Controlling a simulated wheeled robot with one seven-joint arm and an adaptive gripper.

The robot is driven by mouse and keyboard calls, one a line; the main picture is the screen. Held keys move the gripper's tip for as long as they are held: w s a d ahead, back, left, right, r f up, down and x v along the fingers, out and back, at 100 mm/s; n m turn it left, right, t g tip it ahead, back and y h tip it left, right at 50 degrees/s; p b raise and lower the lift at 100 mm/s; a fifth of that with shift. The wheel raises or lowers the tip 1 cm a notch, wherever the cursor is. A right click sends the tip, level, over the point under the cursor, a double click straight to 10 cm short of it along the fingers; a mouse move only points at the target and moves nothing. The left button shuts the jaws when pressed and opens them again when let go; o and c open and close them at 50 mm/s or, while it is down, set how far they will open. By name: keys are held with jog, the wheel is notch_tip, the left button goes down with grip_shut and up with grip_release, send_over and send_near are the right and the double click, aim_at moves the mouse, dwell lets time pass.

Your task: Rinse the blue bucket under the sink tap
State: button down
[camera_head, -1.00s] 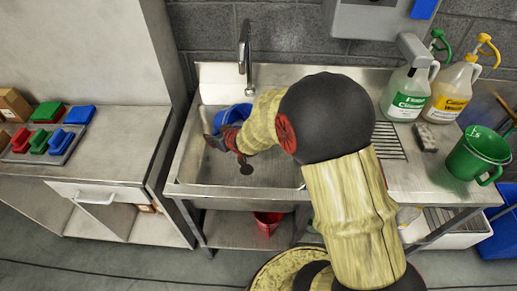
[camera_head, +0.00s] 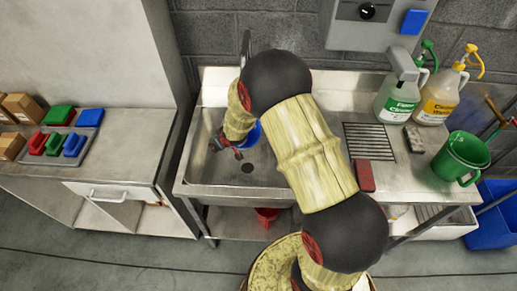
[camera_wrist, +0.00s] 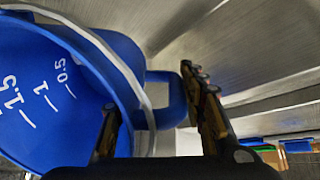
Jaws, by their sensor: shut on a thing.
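The blue bucket (camera_head: 252,135) is in the sink basin (camera_head: 200,172), mostly hidden behind my arm in the head view. In the wrist view the bucket (camera_wrist: 45,95) fills the left side, its open mouth and inner volume marks facing the camera. My gripper (camera_head: 224,142) is low in the basin, left of the bucket. In the wrist view my gripper (camera_wrist: 157,115) has one finger at the bucket's rim and the other beyond its blue handle, holding it. The tap (camera_head: 246,45) rises behind the basin. My arm hides its lower part, and I cannot see running water.
Green (camera_head: 396,98) and yellow-labelled (camera_head: 440,100) cleaner bottles and a green jug (camera_head: 461,157) stand on the right drainboard. A red block (camera_head: 365,176) lies at the basin's right. A tray of coloured pads (camera_head: 62,145) is on the left counter.

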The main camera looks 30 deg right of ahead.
jog(key=shift+w+a+f+g+p, duration=0.1)
jog(key=shift+w+f+g+p, duration=0.65)
jog(key=shift+p, duration=2.6)
jog(key=shift+s+r+p, duration=0.1)
jog(key=shift+r+p, duration=0.05)
jog(key=shift+p, duration=0.35)
jog(key=f+g+p, duration=0.1)
jog(key=p, duration=0.5)
jog(key=shift+w+g+h+p, duration=0.25)
jog(key=shift+w+h+p, duration=0.05)
jog(key=shift+w+p, duration=0.1)
jog(key=f+g+p, duration=0.1)
jog(key=p, duration=0.8)
jog(key=shift+w, duration=0.35)
jog(key=p, duration=0.3)
jog(key=shift+s+f, duration=0.1)
jog(key=shift+f, duration=0.1)
jog(key=shift+w+f+p, duration=0.15)
jog(key=shift+w+p, duration=0.1)
jog(key=shift+p, duration=0.4)
jog(key=shift+g, duration=0.3)
jog(key=p, duration=0.4)
jog(key=shift+f+g, duration=0.3)
jog(key=shift+f, duration=0.1)
